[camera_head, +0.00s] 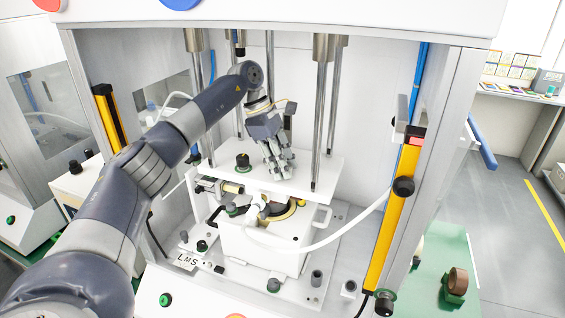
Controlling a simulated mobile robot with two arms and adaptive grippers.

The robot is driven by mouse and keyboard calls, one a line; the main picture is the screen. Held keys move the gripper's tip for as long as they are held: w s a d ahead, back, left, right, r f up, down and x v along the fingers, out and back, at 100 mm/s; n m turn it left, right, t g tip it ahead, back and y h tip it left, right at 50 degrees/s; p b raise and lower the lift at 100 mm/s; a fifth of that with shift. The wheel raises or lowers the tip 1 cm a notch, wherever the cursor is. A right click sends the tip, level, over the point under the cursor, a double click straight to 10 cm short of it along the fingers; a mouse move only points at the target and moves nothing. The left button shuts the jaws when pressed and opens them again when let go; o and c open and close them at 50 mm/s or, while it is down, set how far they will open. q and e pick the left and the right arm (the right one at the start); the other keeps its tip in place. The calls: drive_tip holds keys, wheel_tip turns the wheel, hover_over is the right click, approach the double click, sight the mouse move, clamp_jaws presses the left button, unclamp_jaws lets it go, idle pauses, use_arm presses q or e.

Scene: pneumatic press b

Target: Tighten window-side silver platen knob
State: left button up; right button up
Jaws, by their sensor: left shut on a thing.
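My left gripper (280,170) reaches into the press from the left and points down onto the white platen (322,172). Its fingers are closed together on something at the platen's top, most likely the silver platen knob, which the fingers hide almost wholly. I cannot tell how far the knob is turned. A black knob (242,160) stands on the platen to the left of the gripper, apart from it. My right gripper is not in view.
Steel guide columns (321,120) stand close to the gripper on its right. Yellow light-curtain bars (391,220) edge the opening. A white hose (335,232) curves in front of the lower fixture (262,252). A green surface with a brown roll (456,282) is at the lower right.

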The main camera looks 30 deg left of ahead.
use_arm(q)
drive_tip(key=shift+w+r, duration=0.1)
drive_tip(key=shift+r, duration=0.05)
idle(0.4)
drive_tip(key=o, duration=1.1)
drive_tip(key=shift+c, duration=0.2)
